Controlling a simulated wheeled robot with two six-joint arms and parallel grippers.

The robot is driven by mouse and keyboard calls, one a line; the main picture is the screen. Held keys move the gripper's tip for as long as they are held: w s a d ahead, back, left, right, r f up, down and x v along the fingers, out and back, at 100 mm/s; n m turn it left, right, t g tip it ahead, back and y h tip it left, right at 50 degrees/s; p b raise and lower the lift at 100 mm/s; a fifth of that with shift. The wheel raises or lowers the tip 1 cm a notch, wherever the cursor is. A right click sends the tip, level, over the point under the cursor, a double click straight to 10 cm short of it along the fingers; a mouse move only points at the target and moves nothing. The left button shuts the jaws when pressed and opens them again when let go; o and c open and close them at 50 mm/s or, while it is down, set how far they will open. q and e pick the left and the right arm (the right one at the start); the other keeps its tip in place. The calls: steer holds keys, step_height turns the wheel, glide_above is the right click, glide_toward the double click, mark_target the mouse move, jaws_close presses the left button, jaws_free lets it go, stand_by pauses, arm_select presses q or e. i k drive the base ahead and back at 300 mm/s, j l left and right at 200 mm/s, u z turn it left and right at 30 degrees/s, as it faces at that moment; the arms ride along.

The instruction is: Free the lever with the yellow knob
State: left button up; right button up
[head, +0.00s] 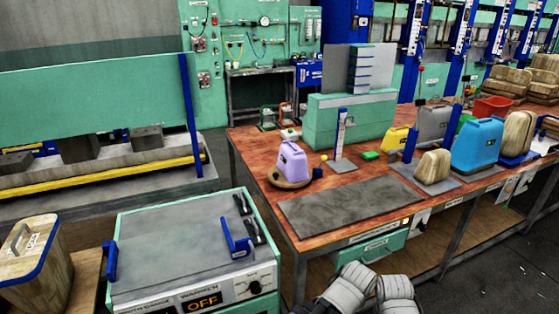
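The lever's rod is too small to make out.
A warmer box (185,255) stands at the front left, reading OFF.

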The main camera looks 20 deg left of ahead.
mark_target(324, 158)
steer(key=k+j, duration=0.1)
steer(key=j, duration=0.7)
steer(key=k+j, duration=0.1)
steer(key=j, duration=0.7)
steer(key=i+l, duration=1.65)
steer(key=u, duration=1.65)
